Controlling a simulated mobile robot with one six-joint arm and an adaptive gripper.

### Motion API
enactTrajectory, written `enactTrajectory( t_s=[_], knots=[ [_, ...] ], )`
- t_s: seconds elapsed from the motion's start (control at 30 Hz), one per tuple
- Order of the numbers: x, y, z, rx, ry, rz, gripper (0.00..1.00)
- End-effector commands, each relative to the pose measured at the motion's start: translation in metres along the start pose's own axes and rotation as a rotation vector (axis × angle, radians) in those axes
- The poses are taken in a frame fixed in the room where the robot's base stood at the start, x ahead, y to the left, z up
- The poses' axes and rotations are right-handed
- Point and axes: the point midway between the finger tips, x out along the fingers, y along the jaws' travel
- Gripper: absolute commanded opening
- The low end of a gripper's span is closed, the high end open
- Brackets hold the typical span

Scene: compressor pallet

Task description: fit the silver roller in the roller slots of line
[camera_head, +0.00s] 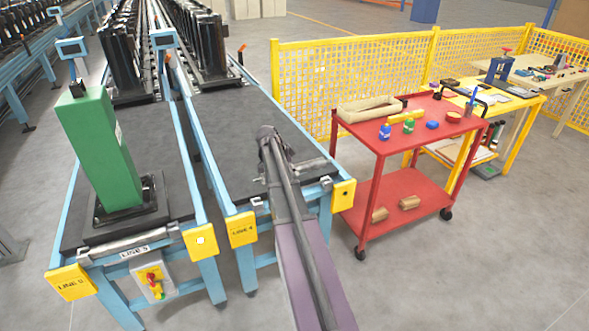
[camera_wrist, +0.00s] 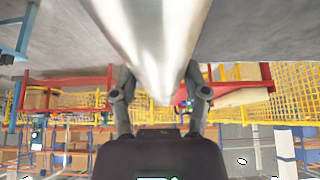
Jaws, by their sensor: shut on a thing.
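The silver roller (camera_wrist: 155,50) fills the upper middle of the wrist view. It lies between the two fingers of my gripper (camera_wrist: 162,100), which are shut on it. In the head view, a silver bar (camera_head: 318,166), seemingly the roller, shows to the right of my arm, over the front end of the line 4 conveyor (camera_head: 226,128). My arm hides its left part and most of my gripper. The small slot brackets of line 4 show at the front corners, left (camera_head: 257,201) and right (camera_head: 326,183). I cannot tell whether the roller touches them.
The line 5 conveyor (camera_head: 70,215) stands at left with a green column (camera_head: 102,150) and a silver roller (camera_head: 128,243) at its front end. A red cart (camera_head: 405,192) with small items stands close at right. Yellow mesh fence (camera_head: 350,65) runs behind it.

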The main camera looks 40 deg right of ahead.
Motion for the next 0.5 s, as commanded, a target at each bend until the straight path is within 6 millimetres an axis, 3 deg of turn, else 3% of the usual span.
enactTrajectory(
  t_s=[0.5],
  knots=[
    [0.014, 0.0, 0.008, -0.001, 0.0, 0.0, 0.0]
  ],
)
